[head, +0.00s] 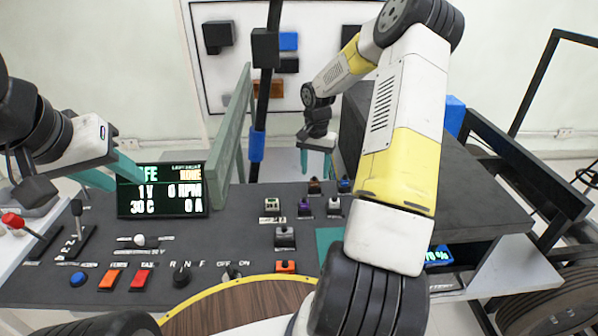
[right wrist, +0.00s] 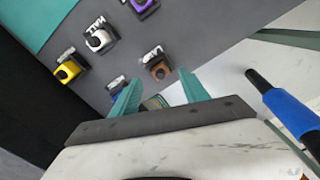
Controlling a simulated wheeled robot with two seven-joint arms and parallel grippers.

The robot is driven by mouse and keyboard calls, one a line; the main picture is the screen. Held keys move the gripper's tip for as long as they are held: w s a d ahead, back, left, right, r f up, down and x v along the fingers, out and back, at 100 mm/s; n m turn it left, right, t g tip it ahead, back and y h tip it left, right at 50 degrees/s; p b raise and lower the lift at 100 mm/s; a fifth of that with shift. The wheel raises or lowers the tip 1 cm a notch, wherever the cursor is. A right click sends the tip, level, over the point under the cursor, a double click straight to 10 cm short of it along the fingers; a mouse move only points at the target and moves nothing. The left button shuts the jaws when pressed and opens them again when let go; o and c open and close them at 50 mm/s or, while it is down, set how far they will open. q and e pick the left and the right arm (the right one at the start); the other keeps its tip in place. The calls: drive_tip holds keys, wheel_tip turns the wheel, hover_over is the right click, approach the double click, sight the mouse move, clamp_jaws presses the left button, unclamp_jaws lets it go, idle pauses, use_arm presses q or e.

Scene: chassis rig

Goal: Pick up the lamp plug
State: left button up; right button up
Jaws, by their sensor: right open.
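The right wrist view shows the brown plug (right wrist: 158,68), a white-grey plug (right wrist: 99,39) and a yellow plug (right wrist: 67,72). My right gripper (head: 316,160) is open and empty above the panel's far edge; its fingertips (right wrist: 158,84) are near the brown plug. My left gripper (head: 112,172) is open beside the display.
The display (head: 160,197) stands at the panel's left. A grey-green rail (head: 237,125) and a black post with a blue band (head: 257,145) rise behind the panel. A large dark block (head: 470,185) lies to the right. Knobs and switches line the panel's front.

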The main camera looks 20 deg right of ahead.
sight(315, 177)
wheel_tip(315, 177, down, 4)
drive_tip(key=shift+r, duration=0.2)
clamp_jaws()
drive_tip(key=shift+r, duration=0.15)
